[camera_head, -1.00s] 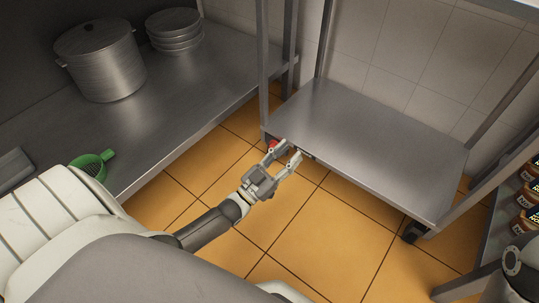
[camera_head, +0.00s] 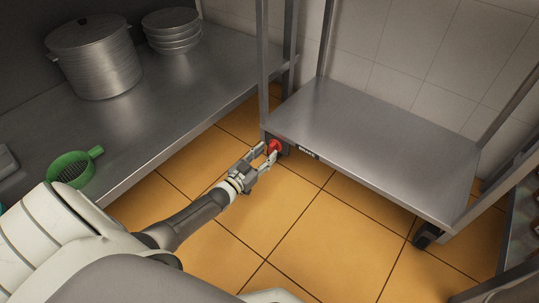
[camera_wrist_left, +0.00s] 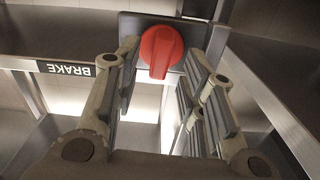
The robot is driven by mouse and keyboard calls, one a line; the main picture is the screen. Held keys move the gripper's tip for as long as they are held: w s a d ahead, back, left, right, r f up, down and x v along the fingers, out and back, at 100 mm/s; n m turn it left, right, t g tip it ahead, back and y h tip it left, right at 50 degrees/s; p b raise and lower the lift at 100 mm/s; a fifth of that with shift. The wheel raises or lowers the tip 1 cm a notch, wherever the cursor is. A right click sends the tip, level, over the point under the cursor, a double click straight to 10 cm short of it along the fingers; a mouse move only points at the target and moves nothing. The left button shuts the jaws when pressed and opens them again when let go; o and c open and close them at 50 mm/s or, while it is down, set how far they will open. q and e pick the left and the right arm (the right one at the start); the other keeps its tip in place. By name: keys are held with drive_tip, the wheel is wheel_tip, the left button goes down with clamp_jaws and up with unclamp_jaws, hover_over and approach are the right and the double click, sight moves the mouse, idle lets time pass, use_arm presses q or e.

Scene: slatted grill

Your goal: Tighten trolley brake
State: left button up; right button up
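The trolley (camera_head: 370,150) is a grey metal frame with a low shelf. Its red brake knob (camera_head: 275,146) sits at the shelf's near left corner. In the left wrist view the round red knob (camera_wrist_left: 161,52) with a raised grip is mounted on a grey plate, beside a dark label reading BRAKE (camera_wrist_left: 66,69), seen upside down. My left gripper (camera_head: 266,152) reaches toward the knob with its fingers open. In the wrist view its fingers (camera_wrist_left: 163,75) stand on either side of the knob, with gaps visible. My right gripper is not in view.
A steel counter (camera_head: 170,105) on the left carries a large pot (camera_head: 95,60), stacked plates (camera_head: 172,30) and a green strainer (camera_head: 72,170). A trolley wheel (camera_head: 427,236) stands at the right. The orange tiled floor (camera_head: 300,230) is clear.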

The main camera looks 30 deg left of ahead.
sight(273, 148)
use_arm(q)
drive_tip(key=shift+w+d+b, duration=0.1)
drive_tip(key=shift+w+b, duration=0.45)
drive_tip(key=shift+w, duration=0.85)
clamp_jaws()
